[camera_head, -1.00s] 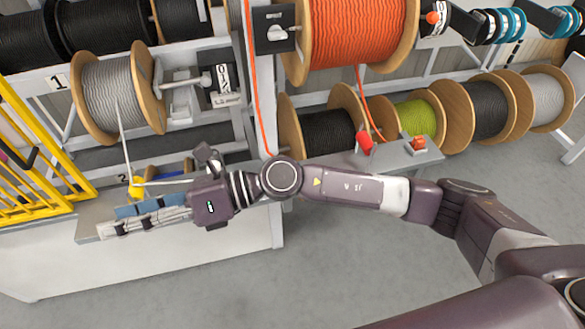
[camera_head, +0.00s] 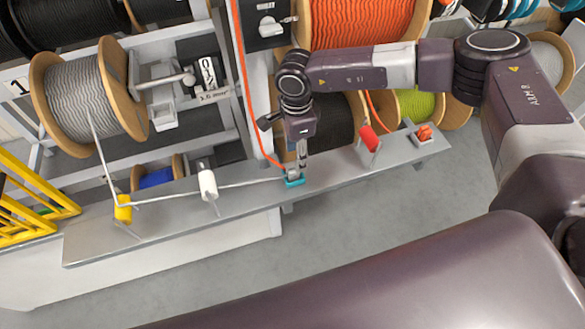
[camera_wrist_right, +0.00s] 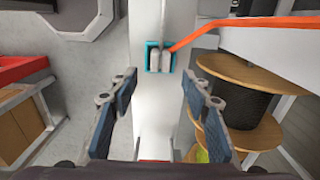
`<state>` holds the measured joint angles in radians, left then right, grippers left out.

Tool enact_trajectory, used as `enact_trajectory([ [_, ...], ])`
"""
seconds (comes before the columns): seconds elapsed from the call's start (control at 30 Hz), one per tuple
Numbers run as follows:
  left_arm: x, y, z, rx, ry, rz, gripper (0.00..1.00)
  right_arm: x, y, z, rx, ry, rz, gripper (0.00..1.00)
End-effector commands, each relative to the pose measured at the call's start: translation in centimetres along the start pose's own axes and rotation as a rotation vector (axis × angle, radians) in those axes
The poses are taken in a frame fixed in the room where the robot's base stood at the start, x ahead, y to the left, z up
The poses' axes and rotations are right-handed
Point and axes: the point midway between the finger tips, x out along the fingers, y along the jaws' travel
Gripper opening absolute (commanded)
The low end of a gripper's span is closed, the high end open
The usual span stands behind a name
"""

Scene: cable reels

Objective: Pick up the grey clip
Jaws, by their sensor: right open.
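A small grey piece, which looks like the grey clip (camera_wrist_right: 160,61), sits inside a teal rim (camera_wrist_right: 148,57) on the grey bench. My left gripper is not in view.
A pale rope runs from the grey reel (camera_head: 84,100) past a yellow guide (camera_head: 123,208) and a white guide (camera_head: 207,183) towards the teal rim. An orange cord (camera_wrist_right: 240,22) reaches it from the other side. A red part (camera_head: 369,139) stands on the bench to the right.

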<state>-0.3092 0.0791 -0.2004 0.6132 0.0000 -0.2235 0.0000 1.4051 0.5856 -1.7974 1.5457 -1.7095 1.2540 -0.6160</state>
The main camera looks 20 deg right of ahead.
Motion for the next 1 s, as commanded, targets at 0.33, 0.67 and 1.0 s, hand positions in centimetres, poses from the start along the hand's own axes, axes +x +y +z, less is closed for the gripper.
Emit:
enact_trajectory([
  [0.33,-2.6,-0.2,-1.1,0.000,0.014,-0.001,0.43,4.3,0.5,0.3,0.001,-0.001,0.002,0.43],
  [0.67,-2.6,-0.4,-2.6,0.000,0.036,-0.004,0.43,4.8,0.4,0.4,0.001,-0.002,0.000,0.38],
  [1.0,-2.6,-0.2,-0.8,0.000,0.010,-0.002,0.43,4.7,0.4,0.4,0.001,-0.003,0.000,0.01],
])
